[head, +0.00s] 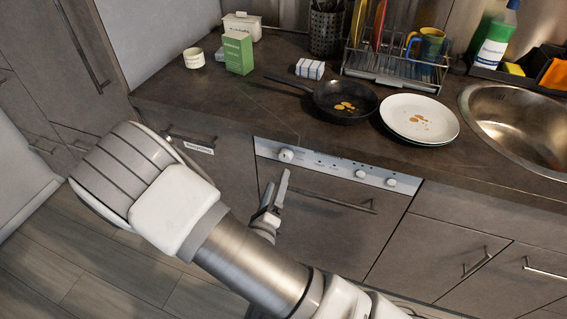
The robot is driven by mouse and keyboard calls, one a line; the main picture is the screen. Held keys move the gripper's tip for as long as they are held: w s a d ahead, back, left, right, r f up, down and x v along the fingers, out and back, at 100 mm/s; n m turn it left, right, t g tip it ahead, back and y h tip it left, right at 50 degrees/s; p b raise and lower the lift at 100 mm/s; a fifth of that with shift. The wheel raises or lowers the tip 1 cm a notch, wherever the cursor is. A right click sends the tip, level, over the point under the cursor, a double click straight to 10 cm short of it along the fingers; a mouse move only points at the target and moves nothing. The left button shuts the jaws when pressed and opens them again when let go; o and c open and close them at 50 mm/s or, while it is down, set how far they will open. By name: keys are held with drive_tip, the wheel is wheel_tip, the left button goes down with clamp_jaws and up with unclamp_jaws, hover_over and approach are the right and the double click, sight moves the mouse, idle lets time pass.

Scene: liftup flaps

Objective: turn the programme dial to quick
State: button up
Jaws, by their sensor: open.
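The dishwasher's pale control panel (335,168) runs along the top of its dark front, under the counter edge. A large round white dial (286,155) sits near the panel's left end; its marks and pointer are too small to read. Two smaller round knobs sit further right, one left (361,174) and one right (391,182). My gripper (277,186) is open and empty, in front of the dishwasher door, just below the large dial in the picture. It appears apart from the dial. My arm hides part of the door below.
The dishwasher door has a bar handle (335,200) right of my gripper. Above, the counter (225,95) holds a frying pan (345,101), stacked plates (419,119), a dish rack (395,70) and a green box (238,54). A drawer with a labelled handle (190,145) is at left.

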sight(285, 158)
drive_tip(key=b+x, duration=0.1)
drive_tip(key=x, duration=0.7)
drive_tip(key=shift+w, duration=0.15)
clamp_jaws()
